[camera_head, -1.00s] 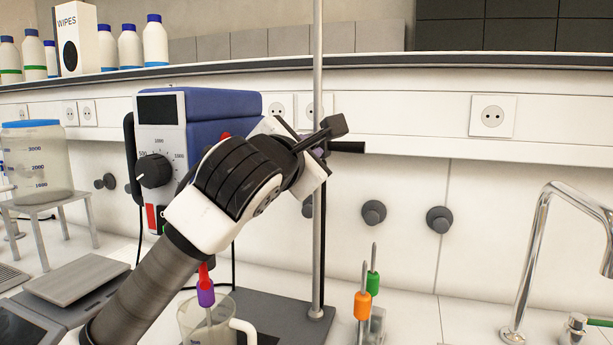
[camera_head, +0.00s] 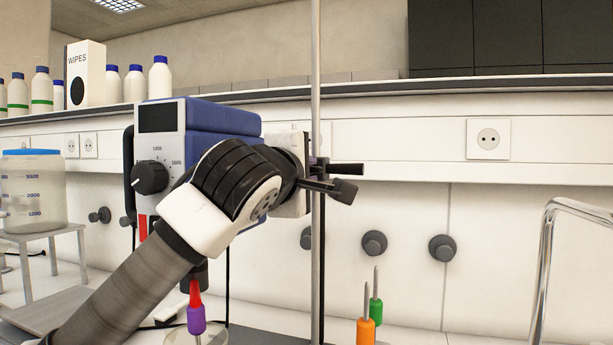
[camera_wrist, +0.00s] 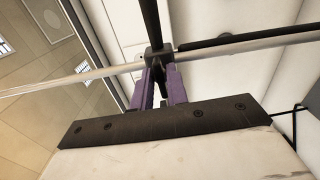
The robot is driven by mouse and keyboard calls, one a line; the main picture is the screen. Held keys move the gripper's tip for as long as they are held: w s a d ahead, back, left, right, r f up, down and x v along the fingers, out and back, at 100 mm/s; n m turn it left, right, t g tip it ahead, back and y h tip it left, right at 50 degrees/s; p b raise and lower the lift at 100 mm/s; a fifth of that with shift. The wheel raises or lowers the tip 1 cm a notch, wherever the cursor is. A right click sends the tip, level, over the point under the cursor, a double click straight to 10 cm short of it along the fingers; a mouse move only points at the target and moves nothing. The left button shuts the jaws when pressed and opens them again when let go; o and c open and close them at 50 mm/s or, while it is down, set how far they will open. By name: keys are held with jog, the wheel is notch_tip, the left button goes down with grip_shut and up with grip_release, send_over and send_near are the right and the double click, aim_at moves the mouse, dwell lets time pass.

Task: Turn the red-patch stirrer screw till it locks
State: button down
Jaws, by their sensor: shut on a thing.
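The stirrer (camera_head: 222,118) is a blue box with a grey dial front; its red patch (camera_head: 143,228) shows low on the front, partly behind my arm. My gripper (camera_head: 314,170) is at the stand rod, right of the stirrer. My arm hides much of the stirrer's lower side. In the wrist view, my gripper's purple fingers (camera_wrist: 159,82) are shut on a small black screw piece (camera_wrist: 158,54) beside the metal rod (camera_wrist: 240,43). The screw is mostly hidden in the head view. I cannot tell whether it is locked.
The upright rod (camera_head: 316,80) stands close to my gripper. Below my arm, a red-and-purple shaft piece (camera_head: 196,312) hangs over a clear vessel. Orange (camera_head: 366,330) and green (camera_head: 375,308) tools stand to the right. A curved tap (camera_head: 548,240) is far right.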

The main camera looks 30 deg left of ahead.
jog(key=shift+m, duration=0.3)
jog(key=c, duration=1.4)
grip_release()
jog(key=b+v, duration=0.2)
jog(key=v, duration=1.1)
jog(key=shift+s+d, duration=0.1)
jog(key=shift+s, duration=0.3)
